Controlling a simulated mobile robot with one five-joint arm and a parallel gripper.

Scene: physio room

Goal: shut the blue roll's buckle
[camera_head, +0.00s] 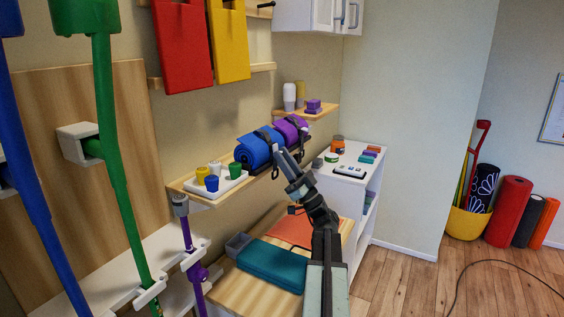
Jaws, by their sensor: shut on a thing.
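The blue roll (254,149) lies on the wooden wall shelf (207,199), with a dark strap around it. A purple roll (287,132) lies just behind it on the right, also with a dark strap. My gripper (279,151) is at the blue roll's right front side, near its strap. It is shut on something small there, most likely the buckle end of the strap. The buckle itself is too small and too covered by my gripper to make out.
A white tray (222,189) with several coloured cups stands left of the blue roll. Below are a wooden bench with a teal cushion (270,266) and an orange mat (291,231). A white cabinet (343,176) holding small items stands to the right. Crutches hang at the left.

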